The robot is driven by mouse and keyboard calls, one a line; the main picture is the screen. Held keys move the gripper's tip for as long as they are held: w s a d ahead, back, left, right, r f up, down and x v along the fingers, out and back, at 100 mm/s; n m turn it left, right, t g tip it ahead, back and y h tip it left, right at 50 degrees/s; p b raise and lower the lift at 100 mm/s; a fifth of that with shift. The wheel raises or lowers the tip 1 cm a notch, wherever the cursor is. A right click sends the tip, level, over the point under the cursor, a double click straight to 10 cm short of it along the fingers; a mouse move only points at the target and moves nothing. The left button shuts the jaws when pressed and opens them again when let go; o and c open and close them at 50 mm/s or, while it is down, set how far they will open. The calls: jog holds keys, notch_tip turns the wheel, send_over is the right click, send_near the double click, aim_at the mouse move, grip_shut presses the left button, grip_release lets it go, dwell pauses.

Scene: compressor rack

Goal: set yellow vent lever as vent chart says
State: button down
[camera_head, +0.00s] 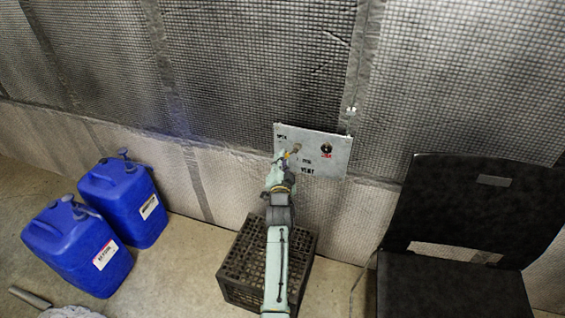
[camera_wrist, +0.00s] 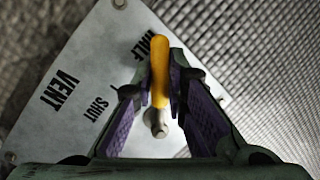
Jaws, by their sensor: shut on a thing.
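The yellow vent lever (camera_wrist: 160,70) lies between the purple-lined fingers of my gripper (camera_wrist: 157,88) in the wrist view. The gripper is shut on it. A metal pivot shows at the lever's lower end, and its free end points up toward a partly hidden word. The light grey vent panel (camera_wrist: 60,120) reads VENT and SHUT there. In the head view my gripper (camera_head: 288,158) is at the left part of the panel (camera_head: 338,166) on the wall, and the lever is mostly hidden. I cannot make out a vent chart in either view.
A dark round knob (camera_head: 326,147) with a red mark sits on the panel's right. A black crate (camera_head: 240,275) stands on the floor under my arm. Two blue jugs (camera_head: 130,200) stand at left, a black chair (camera_head: 480,210) at right. Quilted foil covers the wall.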

jog(key=m+b, duration=0.1)
jog(key=b, duration=0.1)
jog(key=a+r+m+b, duration=0.1)
jog(key=m+b, duration=0.1)
jog(key=b, duration=0.1)
jog(key=m+t+b, duration=0.1)
jog(key=m+b, duration=0.1)
jog(key=b, duration=0.1)
jog(key=shift+w+a+r+h, duration=0.2)
jog(key=shift+a+r+h, duration=0.1)
jog(key=shift+h, duration=0.1)
notch_tip(320, 180, up, 2)
jog(key=m+h+b, duration=0.1)
jog(key=m+b, duration=0.3)
jog(key=b, duration=0.1)
jog(key=shift+a+r+t, duration=0.1)
jog(key=shift+r+t, duration=0.05)
jog(key=shift+t, duration=0.25)
jog(key=shift+r+m, duration=0.1)
jog(key=shift+m, duration=0.2)
jog(key=c, duration=1.6)
grip_release()
jog(key=shift+r, duration=0.15)
